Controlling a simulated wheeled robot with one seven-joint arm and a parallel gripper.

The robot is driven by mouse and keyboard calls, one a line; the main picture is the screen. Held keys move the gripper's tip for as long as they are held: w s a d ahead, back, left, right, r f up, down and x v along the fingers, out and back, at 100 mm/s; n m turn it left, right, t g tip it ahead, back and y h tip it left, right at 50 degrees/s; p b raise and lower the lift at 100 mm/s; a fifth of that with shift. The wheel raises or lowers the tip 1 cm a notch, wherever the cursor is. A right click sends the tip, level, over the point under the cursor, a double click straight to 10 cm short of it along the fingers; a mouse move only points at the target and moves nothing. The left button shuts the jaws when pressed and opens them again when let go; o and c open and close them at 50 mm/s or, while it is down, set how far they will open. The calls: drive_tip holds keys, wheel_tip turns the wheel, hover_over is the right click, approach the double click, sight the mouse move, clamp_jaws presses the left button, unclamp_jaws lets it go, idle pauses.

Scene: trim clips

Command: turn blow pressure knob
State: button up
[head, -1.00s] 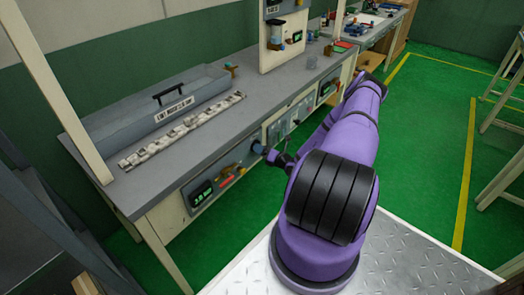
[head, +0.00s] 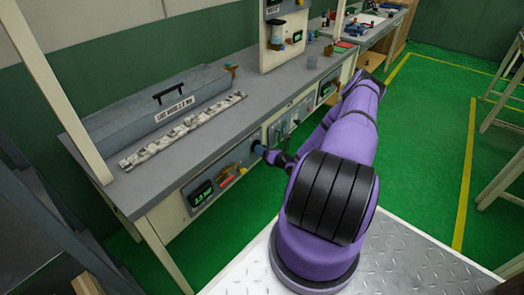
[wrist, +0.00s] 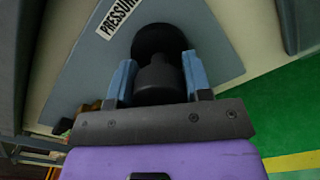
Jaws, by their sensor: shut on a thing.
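The black round knob (wrist: 160,78) is on a grey panel in the wrist view, beside a white label (wrist: 116,18) of which "PRESSUR" can be read. My gripper (wrist: 157,66) is shut on the knob, with one blue finger on each side of it. In the head view my gripper (head: 259,150) is at the front panel under the bench top. The knob itself is largely hidden there by the fingers and wrist.
A display (head: 201,195) with green digits sits on the front panel to the left. A grey box (head: 150,118) with a black handle and a pale segmented strip (head: 185,130) lie on the bench top (head: 250,100). Green floor is open to the right.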

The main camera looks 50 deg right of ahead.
drive_tip(key=shift+d+n, duration=0.1)
drive_tip(key=shift+n, duration=3.5)
drive_tip(key=o, duration=0.9)
drive_tip(key=shift+s, duration=0.15)
drive_tip(key=s, duration=1)
drive_tip(key=shift+s+d, duration=0.3)
drive_tip(key=shift+d, duration=0.1)
